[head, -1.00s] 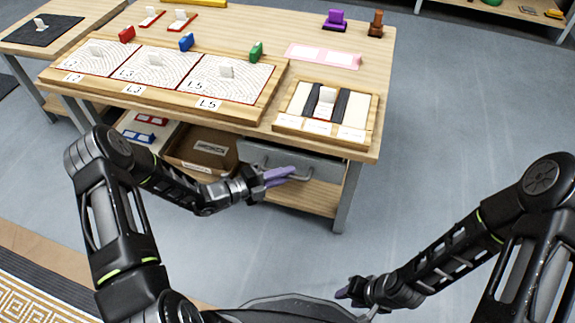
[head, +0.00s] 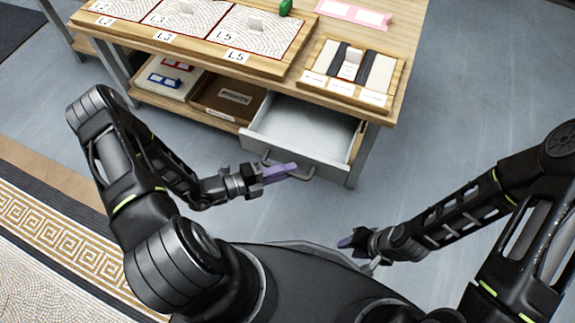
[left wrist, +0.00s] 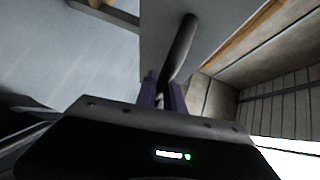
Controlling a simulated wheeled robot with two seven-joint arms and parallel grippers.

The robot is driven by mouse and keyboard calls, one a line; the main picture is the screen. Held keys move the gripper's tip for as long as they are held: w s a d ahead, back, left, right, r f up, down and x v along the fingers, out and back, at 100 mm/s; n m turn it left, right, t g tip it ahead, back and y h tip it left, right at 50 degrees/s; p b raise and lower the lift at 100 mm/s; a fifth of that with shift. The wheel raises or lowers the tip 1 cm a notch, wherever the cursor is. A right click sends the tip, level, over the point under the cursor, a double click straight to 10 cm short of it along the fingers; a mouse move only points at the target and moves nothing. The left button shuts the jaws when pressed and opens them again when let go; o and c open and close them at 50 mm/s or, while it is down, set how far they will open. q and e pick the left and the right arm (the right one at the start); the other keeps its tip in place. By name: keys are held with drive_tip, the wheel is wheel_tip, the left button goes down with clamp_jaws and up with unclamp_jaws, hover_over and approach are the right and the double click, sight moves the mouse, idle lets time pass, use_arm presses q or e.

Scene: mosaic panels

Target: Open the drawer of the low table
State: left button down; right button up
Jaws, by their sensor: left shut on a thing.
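The low table (head: 408,45) stands ahead of me. Its grey drawer (head: 300,135) is pulled out toward me and its pale inside shows, empty as far as I can see. My left gripper (head: 288,172) is shut on the drawer's bar handle (head: 306,174) at the drawer front. In the left wrist view the dark handle (left wrist: 180,48) runs up from between the purple fingers (left wrist: 165,92). My right gripper (head: 348,241) is low at the right, away from the table; its fingers are too small to tell open or shut.
A brown box (head: 226,101) and a tray with red and blue pieces (head: 170,76) sit on the shelf left of the drawer. Panels (head: 215,30) and a wooden rack (head: 350,72) lie on the tabletop. The floor right of the table is clear.

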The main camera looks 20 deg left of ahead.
use_arm(q)
drive_tip(key=c, duration=1.5)
unclamp_jaws()
drive_tip(key=shift+o, duration=0.2)
drive_tip(key=shift+a, duration=0.15)
drive_tip(key=p+v, duration=0.1)
drive_tip(key=v, duration=0.6)
drive_tip(key=shift+s+a, duration=0.2)
drive_tip(key=shift+a, duration=0.05)
